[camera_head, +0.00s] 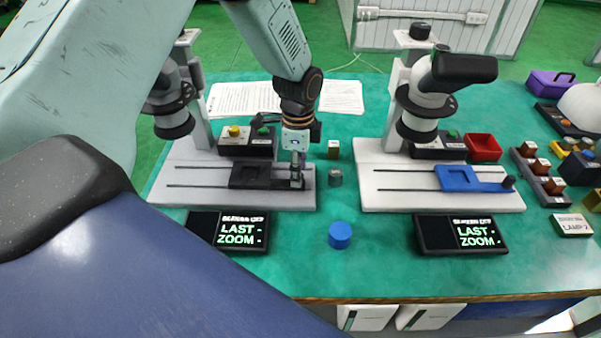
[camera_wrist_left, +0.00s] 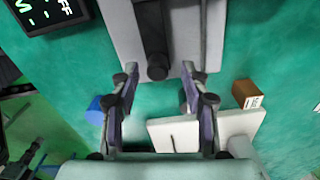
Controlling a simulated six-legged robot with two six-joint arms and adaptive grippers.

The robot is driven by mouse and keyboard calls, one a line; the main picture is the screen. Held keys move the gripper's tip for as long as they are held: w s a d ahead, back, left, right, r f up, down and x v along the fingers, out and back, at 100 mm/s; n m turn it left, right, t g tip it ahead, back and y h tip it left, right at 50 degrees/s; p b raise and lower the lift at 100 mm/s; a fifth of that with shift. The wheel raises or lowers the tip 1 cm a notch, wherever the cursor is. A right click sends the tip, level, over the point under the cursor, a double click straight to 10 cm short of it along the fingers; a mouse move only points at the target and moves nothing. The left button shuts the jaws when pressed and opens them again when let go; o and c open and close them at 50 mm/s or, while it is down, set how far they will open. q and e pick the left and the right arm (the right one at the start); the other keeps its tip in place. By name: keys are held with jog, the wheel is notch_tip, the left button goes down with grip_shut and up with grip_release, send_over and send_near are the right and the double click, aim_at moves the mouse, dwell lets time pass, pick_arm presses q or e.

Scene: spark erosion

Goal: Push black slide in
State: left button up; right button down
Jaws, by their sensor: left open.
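The black slide (camera_head: 250,176) lies on the grey base (camera_head: 200,195) of the left microscope, along two dark rails. Its knob end is at the base's right side, largely hidden by my left gripper in the head view. My left gripper (camera_head: 297,182) points down over that end. In the left wrist view, the black slide (camera_wrist_left: 152,28) runs up the picture and its round knob (camera_wrist_left: 157,68) shows between the two spread fingertips of my gripper (camera_wrist_left: 160,72), with a gap on each side. My right gripper is not in view.
A second microscope on a white base (camera_head: 440,199) has a blue slide (camera_head: 458,178). A blue cylinder (camera_head: 340,235), a grey-green cylinder (camera_head: 335,177) and a small brown block (camera_head: 334,149) stand between the bases. Two black displays (camera_head: 228,231) (camera_head: 462,235) lie in front.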

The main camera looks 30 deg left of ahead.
pick_arm(q)
jog(key=shift+f, duration=0.55)
jog(key=shift+s+f, duration=0.1)
jog(key=shift+s, duration=0.05)
jog(key=shift+s+d, duration=0.2)
jog(key=shift+w+a+f, duration=0.15)
jog(key=shift+w+f, duration=0.05)
jog(key=shift+w, duration=0.15)
jog(key=shift+c, duration=1)
jog(key=shift+s+r, duration=0.15)
jog(key=shift+s, duration=0.05)
jog(key=c, duration=0.4)
grip_shut()
